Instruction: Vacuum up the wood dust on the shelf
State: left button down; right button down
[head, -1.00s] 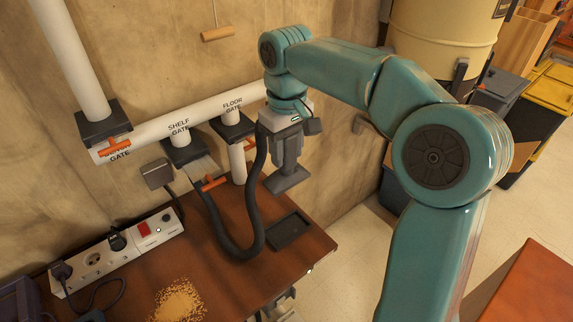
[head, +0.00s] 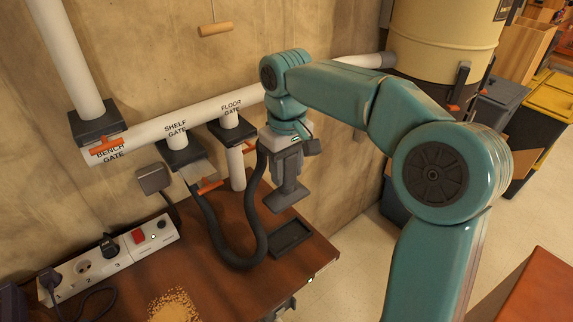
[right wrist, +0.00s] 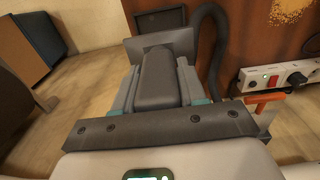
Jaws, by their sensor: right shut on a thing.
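The wood dust (head: 174,306) is a pale yellow patch on the brown shelf (head: 215,270), cut off by the bottom edge of the head view. It also shows at the top of the right wrist view (right wrist: 290,12). My right gripper (head: 287,168) is shut on the grey vacuum nozzle (head: 288,195), whose flat head hangs above the shelf's right end. The nozzle fills the middle of the right wrist view (right wrist: 158,80). A black hose (head: 225,250) loops from the shelf gate (head: 180,152) over the shelf. The nozzle is apart from the dust. My left gripper is not in view.
A dark shallow tray (head: 292,238) lies below the nozzle. A power strip (head: 110,262) with a red switch (head: 138,237) runs along the wall side. The bench gate (head: 98,128) and floor gate (head: 230,128) sit on the white pipe. The shelf between hose and dust is clear.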

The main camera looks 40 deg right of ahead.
notch_tip(320, 180, down, 11)
jog(key=b, duration=0.7)
dwell(0.4)
jog(key=w+a+p, duration=0.3)
jog(key=a, duration=1.3)
jog(key=w+a+p, duration=0.3)
jog(key=a, duration=1.2)
jog(key=shift+w+a+f, duration=0.2)
jog(key=shift+w+a, duration=0.05)
jog(key=shift+a, duration=0.1)
jog(key=shift+f+b, duration=0.9)
jog(key=shift+f, duration=0.75)
